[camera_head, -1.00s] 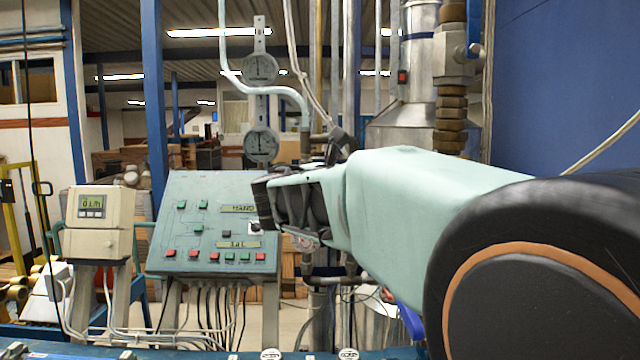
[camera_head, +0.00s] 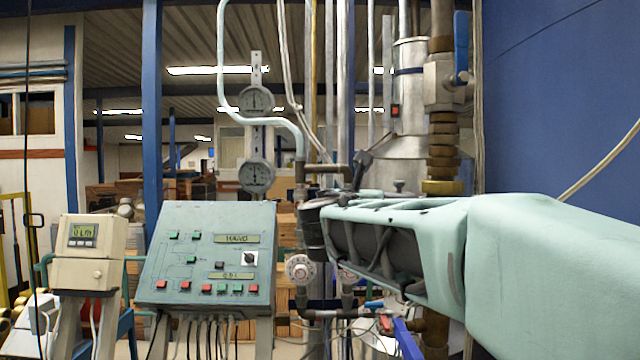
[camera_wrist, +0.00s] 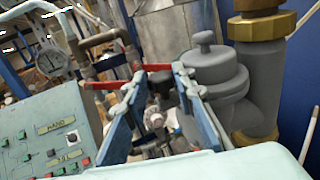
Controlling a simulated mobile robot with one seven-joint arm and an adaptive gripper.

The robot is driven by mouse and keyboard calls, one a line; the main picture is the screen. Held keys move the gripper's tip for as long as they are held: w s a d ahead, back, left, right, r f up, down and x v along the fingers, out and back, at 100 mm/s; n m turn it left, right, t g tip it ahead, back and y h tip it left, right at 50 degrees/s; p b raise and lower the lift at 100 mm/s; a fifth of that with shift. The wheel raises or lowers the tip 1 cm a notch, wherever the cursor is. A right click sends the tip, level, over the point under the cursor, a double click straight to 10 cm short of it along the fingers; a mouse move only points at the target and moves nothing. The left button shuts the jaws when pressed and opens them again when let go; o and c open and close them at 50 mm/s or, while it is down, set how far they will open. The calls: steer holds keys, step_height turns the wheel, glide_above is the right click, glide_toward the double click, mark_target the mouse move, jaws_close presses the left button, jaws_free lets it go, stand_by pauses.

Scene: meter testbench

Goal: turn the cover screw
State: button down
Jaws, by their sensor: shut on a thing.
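No part is clearly marked as the cover screw. A round knob (camera_head: 97,273) sits on the lower cover of the white meter box (camera_head: 88,240), far left of my gripper. A knob (camera_wrist: 204,40) also tops a grey housing (camera_wrist: 212,75).
The sloped control panel (camera_head: 207,262) has several buttons and a black selector. Two gauges (camera_head: 256,98) hang behind it. Red and blue handles (camera_head: 385,322) lie below my arm. Pipes with brass fittings (camera_head: 442,187) stand behind it.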

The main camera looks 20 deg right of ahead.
steer(key=c, duration=1.6)
jaws_free()
steer(key=shift+r, duration=0.1)
steer(key=v, duration=0.8)
steer(key=shift+f, duration=0.2)
